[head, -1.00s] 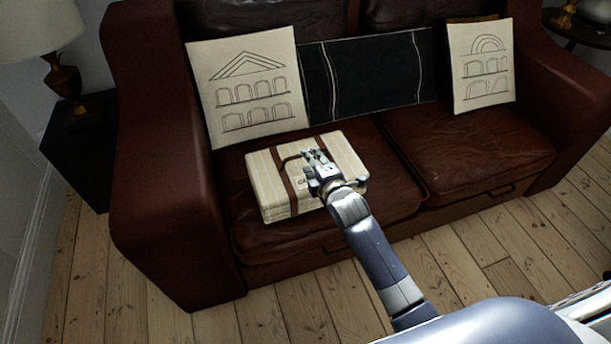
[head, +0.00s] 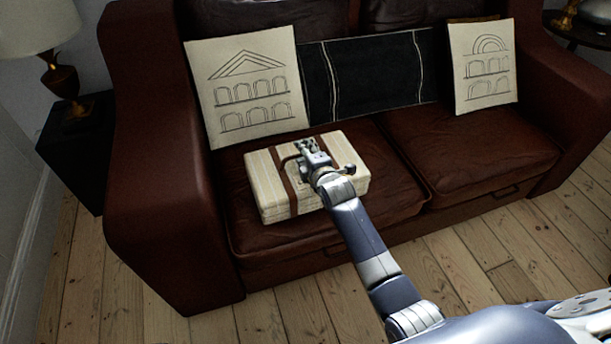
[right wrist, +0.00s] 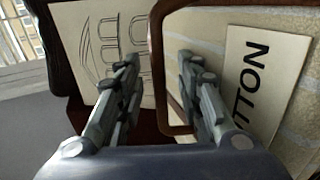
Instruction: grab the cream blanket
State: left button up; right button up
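The cream blanket (head: 265,183) is a folded, striped bundle with brown straps, lying on the left seat of the sofa. My right gripper (head: 306,147) is over the top of it, near the strap handle. In the right wrist view the gripper (right wrist: 158,62) has its two fingers apart, with part of the brown strap (right wrist: 157,50) showing between them. The blanket (right wrist: 205,25) fills the right side there, with a pale label (right wrist: 262,85). I cannot tell if the fingers touch the strap. My left gripper is not in view.
The brown leather sofa (head: 160,150) has armrests at both sides. Two cream printed cushions (head: 250,90) and a dark cushion (head: 375,70) lean on its back. A lamp (head: 62,75) stands on a dark side table at the left. The floorboards in front are clear.

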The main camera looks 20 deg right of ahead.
grip_shut()
jog(key=shift+r, duration=0.15)
jog(key=shift+r, duration=0.1)
